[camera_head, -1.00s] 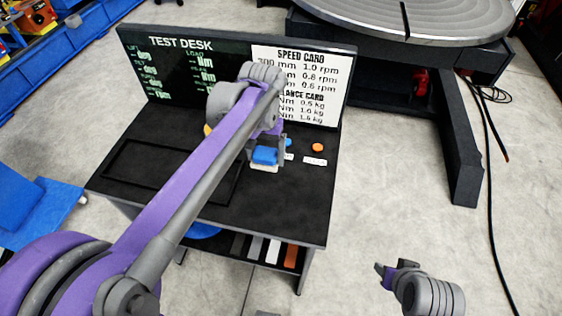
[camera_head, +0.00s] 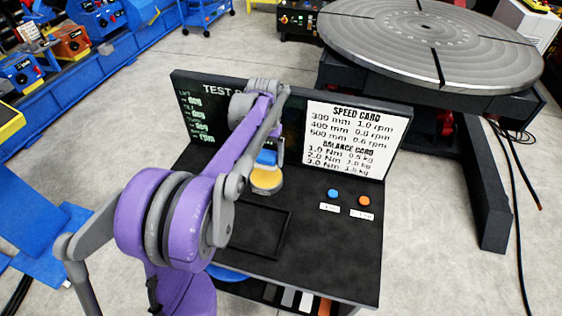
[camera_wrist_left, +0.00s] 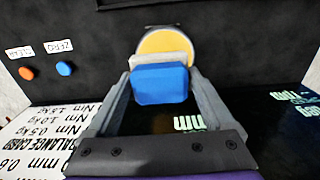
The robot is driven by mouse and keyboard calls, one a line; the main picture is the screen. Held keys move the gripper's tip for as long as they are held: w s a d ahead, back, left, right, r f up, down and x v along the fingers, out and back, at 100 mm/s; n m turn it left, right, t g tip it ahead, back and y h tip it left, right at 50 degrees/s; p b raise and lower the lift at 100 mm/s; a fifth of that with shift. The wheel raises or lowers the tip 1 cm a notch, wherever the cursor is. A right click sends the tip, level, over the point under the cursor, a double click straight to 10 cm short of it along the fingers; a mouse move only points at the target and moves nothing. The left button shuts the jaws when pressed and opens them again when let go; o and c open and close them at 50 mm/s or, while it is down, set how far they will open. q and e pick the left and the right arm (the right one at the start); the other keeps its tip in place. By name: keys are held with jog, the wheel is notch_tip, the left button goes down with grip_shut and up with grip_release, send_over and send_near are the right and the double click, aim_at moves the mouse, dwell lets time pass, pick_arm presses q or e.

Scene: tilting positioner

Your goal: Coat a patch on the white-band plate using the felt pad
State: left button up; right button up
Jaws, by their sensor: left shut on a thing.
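My left gripper (camera_head: 268,158) is shut on the felt pad, gripping its blue block (camera_wrist_left: 160,84). A pale felt layer (camera_wrist_left: 160,58) shows on the block's far side in the left wrist view. The pad is close to a round dish with a yellow face (camera_head: 267,180), which also shows behind the felt in the wrist view (camera_wrist_left: 167,41). I cannot tell whether the felt touches the yellow. Several plates stand on edge under the desk, a pale one (camera_head: 306,300) among them; I cannot tell which has a white band. My right gripper is out of view.
An empty black rectangular frame (camera_head: 288,235) lies on the desk. A blue button (camera_head: 333,193) and an orange button (camera_head: 364,200) with labels are at right. Upright boards, including the speed card (camera_head: 357,138), close off the back. A large turntable (camera_head: 430,35) stands behind.

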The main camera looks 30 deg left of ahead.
aim_at(266, 176)
pick_arm(q)
jog(key=shift+w+a, duration=0.2)
jog(key=shift+a, duration=0.4)
jog(key=shift+d+f, duration=0.1)
jog(key=shift+f, duration=0.45)
jog(key=shift+f+b, duration=1.45)
jog(key=shift+f, duration=0.95)
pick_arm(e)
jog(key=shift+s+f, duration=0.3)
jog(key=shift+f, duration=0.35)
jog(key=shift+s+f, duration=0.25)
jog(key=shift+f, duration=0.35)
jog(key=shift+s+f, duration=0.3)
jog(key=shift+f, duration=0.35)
pick_arm(q)
jog(key=shift+f+b, duration=0.3)
jog(key=shift+f, duration=0.25)
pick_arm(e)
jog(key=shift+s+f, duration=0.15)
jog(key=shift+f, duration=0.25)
pick_arm(q)
jog(key=shift+r+p, duration=1.75)
jog(key=shift+r, duration=1.85)
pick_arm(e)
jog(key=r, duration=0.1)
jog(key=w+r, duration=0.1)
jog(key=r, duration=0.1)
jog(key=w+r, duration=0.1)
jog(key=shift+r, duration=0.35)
